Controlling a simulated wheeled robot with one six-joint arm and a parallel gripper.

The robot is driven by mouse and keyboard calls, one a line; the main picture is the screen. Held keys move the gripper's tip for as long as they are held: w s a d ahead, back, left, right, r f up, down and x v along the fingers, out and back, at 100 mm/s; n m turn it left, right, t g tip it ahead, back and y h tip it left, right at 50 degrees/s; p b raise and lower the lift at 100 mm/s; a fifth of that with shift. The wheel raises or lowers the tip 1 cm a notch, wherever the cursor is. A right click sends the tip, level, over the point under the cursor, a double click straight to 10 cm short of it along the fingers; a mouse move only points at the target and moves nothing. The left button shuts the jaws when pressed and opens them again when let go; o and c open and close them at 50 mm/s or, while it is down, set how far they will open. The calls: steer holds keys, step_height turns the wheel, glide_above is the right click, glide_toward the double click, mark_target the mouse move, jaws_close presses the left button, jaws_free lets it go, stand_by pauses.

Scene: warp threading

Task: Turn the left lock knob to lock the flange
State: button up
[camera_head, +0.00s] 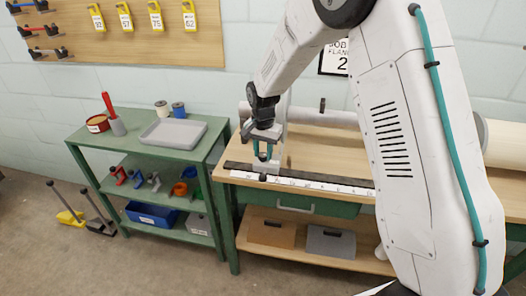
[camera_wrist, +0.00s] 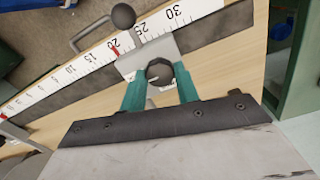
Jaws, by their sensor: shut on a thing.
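The lock knob (camera_wrist: 160,70) is a dark, many-sided knob in the wrist view. It sits at a pale metal plate (camera_wrist: 150,52) beside the ruler. My gripper (camera_wrist: 161,84) has its two teal fingers on either side of the knob and is shut on it. In the head view my gripper (camera_head: 265,152) points down at the left end of the workbench; the knob is too small to make out there. A dark round ball (camera_wrist: 123,15) on a thin stem stands beyond the plate.
A white ruler (camera_head: 310,184) and a dark rail (camera_head: 325,176) run along the front of the wooden workbench (camera_head: 345,150). A pale roll (camera_head: 335,118) lies behind. A green cart (camera_head: 145,150) with a grey tray (camera_head: 173,132) stands to the left, with a floor gap between.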

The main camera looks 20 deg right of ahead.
mark_target(263, 154)
steer(key=o, duration=1)
steer(key=shift+r, duration=3.95)
